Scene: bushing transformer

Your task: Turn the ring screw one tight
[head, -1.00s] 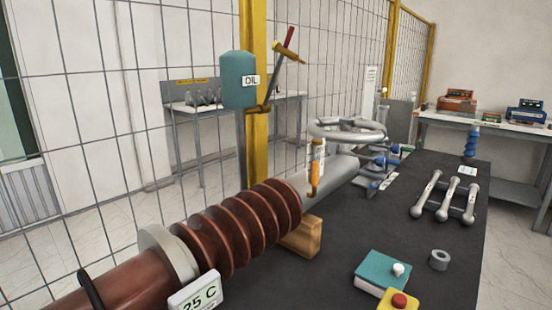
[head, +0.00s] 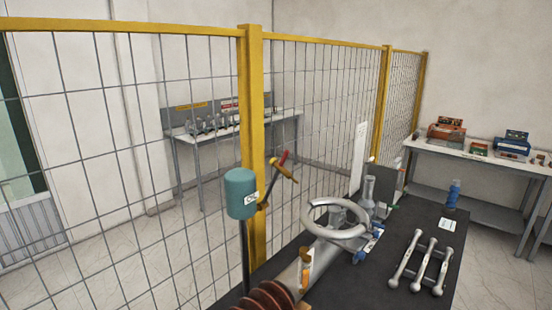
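A large grey metal ring (head: 350,234) stands at the far end of the bushing, above the black table. It lies nearly flat, with grey metal parts behind and under it. The bushing's brown ribbed part (head: 262,298) is cut off by the bottom edge of the head view. Neither of my grippers is in view.
A grey rack of rods (head: 422,262) lies on the black table (head: 385,290) at the right. A teal oil container (head: 241,193) hangs by the yellow post (head: 252,130) of the wire fence. A side table (head: 480,160) with devices stands at the back right.

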